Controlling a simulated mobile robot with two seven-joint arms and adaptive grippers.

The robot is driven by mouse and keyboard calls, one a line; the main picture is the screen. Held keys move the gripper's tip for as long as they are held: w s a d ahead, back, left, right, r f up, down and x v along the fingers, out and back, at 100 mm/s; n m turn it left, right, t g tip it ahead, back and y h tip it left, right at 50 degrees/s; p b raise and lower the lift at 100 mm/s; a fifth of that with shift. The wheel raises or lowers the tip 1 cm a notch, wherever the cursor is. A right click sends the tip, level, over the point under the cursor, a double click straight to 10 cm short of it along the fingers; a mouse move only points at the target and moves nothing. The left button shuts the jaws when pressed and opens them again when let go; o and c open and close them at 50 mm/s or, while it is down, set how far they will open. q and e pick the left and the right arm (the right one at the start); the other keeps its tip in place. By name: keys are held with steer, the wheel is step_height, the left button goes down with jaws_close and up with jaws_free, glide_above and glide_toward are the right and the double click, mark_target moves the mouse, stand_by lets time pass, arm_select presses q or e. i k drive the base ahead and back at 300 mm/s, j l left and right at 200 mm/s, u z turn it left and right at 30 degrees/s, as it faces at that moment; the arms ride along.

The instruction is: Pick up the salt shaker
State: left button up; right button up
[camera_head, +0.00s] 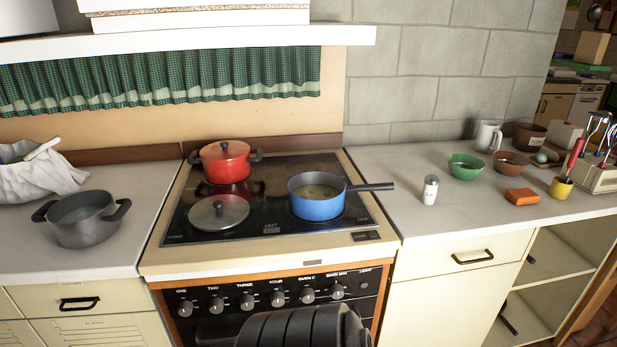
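The salt shaker (430,191) is a small white cylinder with a dark grey top. It stands upright on the white counter to the right of the stove, near the counter's front-left part. The blue saucepan's handle ends a short way to its left, apart from it. Neither of my grippers shows in the head view. A dark ribbed part, probably mine, is at the bottom centre in front of the oven.
A blue saucepan (317,207), red pot (225,168) and loose lid (219,212) sit on the stove (270,261). A green bowl (466,171), white mug (488,136), orange block (521,197) and yellow cup (560,188) stand right of the shaker. Counter around the shaker is clear.

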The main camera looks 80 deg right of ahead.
mark_target(431, 181)
steer(key=z, duration=3.5)
